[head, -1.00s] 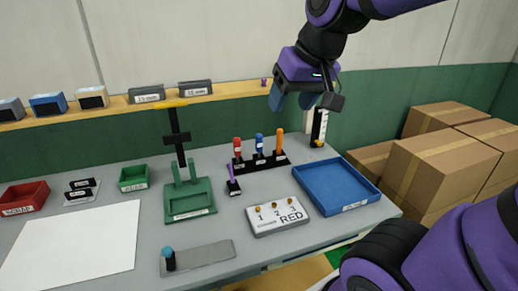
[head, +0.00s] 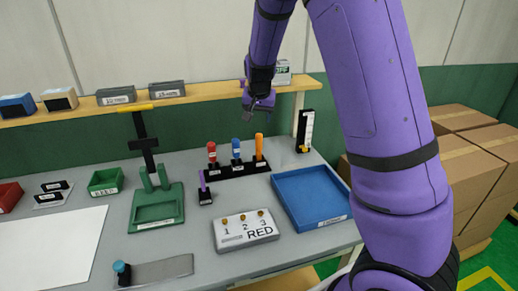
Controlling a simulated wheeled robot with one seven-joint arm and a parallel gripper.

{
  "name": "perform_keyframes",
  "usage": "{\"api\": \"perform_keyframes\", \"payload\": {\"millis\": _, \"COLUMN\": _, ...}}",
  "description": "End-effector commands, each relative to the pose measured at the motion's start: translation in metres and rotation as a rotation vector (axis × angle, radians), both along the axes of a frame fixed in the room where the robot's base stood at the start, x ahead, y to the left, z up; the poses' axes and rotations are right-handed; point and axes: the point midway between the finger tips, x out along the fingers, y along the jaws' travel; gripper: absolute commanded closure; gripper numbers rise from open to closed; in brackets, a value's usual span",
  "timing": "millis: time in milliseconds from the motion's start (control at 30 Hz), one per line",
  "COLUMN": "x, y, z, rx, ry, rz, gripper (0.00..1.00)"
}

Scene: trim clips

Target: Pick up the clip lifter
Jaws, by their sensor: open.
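I cannot tell for sure which tool is the clip lifter, because the labels are too small to read. A slim purple tool (head: 202,181) stands upright in a small black holder (head: 205,198) on the grey bench. Behind it to the right, a red tool (head: 212,152), a blue tool (head: 236,149) and an orange tool (head: 259,146) stand upright in a black rack (head: 238,170). My gripper (head: 258,104) is small in the picture, open and empty, in the air above the rack and in front of the shelf.
A blue tray (head: 311,198) lies right of the rack. A white panel marked RED (head: 246,231) lies in front. A green press-like fixture (head: 157,205) with a yellow-handled lever stands left. A wooden shelf (head: 200,97) runs behind. Cardboard boxes (head: 470,170) are stacked right.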

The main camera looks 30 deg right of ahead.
Motion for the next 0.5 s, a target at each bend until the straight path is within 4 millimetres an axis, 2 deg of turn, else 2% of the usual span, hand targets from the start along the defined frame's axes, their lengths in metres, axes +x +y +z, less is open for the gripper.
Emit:
{"api": "perform_keyframes", "payload": {"millis": 33, "x": 0.009, "y": -0.001, "z": -0.012, "rx": -0.021, "ry": 0.003, "rz": -0.01, "gripper": 0.41}}
{"api": "perform_keyframes", "payload": {"millis": 200, "x": 0.03, "y": -0.008, "z": -0.033, "rx": -0.069, "ry": -0.005, "rz": -0.045, "gripper": 0.41}}
{"api": "perform_keyframes", "payload": {"millis": 500, "x": 0.041, "y": -0.015, "z": -0.054, "rx": -0.089, "ry": -0.01, "rz": -0.059, "gripper": 0.41}}
